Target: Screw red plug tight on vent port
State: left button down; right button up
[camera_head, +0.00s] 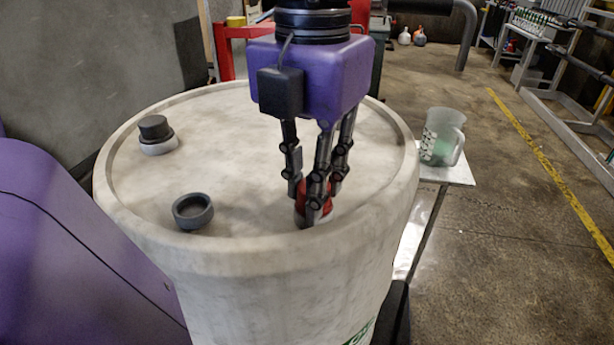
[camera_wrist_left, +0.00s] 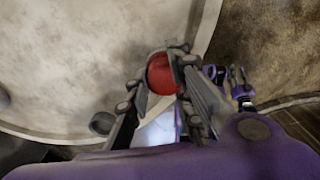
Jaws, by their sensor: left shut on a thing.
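The red plug (camera_head: 302,197) is at the near right part of the pale drum's top (camera_head: 255,205), over a pale ring that is mostly hidden and seems to be the vent port. My left gripper (camera_head: 316,198) comes down from above, with its dark fingers shut around the plug. In the left wrist view the round red plug (camera_wrist_left: 162,74) shows between the fingers (camera_wrist_left: 158,78). Whether the plug is fully seated cannot be told. Another purple part with dark fingers, apparently my right gripper (camera_wrist_left: 232,82), shows at the right of the wrist view, apart from the plug; its opening is unclear.
A dark grey round cap (camera_head: 193,210) lies on the drum top to the left of the plug. A dark plug (camera_head: 156,129) sits on a pale port farther back. A raised rim rings the drum. A translucent jug (camera_head: 441,137) stands on a small side table (camera_head: 452,177) at the right.

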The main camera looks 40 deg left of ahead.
pick_arm(q)
jog(key=shift+w+r+m, duration=0.15)
jog(key=shift+w+m, duration=0.2)
jog(key=shift+m, duration=0.85)
jog(key=shift+d+m, duration=0.1)
jog(key=shift+m, duration=0.4)
jog(key=m, duration=0.4)
jog(key=shift+w, duration=0.1)
jog(key=c, duration=1.6)
grip_release()
jog(key=shift+w, duration=0.1)
jog(key=shift+o, duration=0.7)
jog(key=shift+w+d, duration=0.1)
jog(key=shift+s, duration=0.2)
jog(key=shift+c, duration=0.4)
jog(key=shift+f, duration=0.2)
